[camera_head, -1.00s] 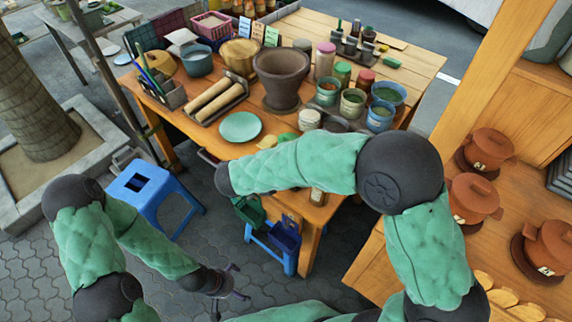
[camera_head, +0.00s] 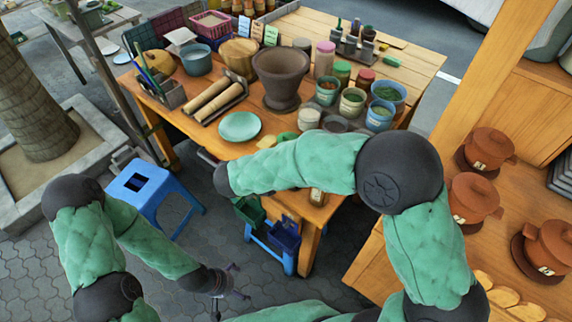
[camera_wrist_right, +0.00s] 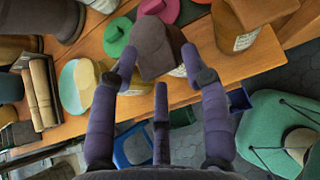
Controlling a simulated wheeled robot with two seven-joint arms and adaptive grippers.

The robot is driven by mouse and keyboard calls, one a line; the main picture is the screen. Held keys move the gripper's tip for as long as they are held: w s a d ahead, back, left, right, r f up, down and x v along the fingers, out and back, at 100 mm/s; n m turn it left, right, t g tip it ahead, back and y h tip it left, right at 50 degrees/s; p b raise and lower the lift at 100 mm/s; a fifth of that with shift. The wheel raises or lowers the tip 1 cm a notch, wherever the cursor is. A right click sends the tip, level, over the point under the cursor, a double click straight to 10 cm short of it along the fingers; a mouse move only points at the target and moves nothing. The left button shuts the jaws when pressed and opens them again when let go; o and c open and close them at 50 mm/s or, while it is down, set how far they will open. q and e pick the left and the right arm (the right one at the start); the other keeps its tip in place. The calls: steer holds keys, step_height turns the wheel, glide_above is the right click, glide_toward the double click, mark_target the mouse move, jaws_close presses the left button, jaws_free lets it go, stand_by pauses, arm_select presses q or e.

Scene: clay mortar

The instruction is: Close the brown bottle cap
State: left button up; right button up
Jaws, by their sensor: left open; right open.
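In the right wrist view, a dark brown cap (camera_wrist_right: 155,47) sits beyond and between the fingers of my right gripper (camera_wrist_right: 160,62). That gripper is open, one finger to each side of it; I cannot tell whether they touch it. Part of a pale labelled jar (camera_wrist_right: 178,70) shows beside the cap. Another labelled jar (camera_wrist_right: 236,38) with a brown lid (camera_wrist_right: 265,8) stands to the right. In the head view my right gripper is hidden behind my right arm. My left gripper (camera_head: 240,282) is open and empty, low over the paving.
The wooden table (camera_head: 430,60) holds a large brown pot (camera_head: 280,75), a teal plate (camera_head: 240,126), rolling pins (camera_head: 214,100) and several jars. A blue stool (camera_head: 150,190) stands left of it. Clay pots (camera_head: 474,195) stand on the right shelf.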

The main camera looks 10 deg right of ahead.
steer(key=v, duration=1.1)
steer(key=shift+a+r, duration=0.15)
steer(key=shift+a, duration=0.05)
steer(key=shift+s, duration=0.15)
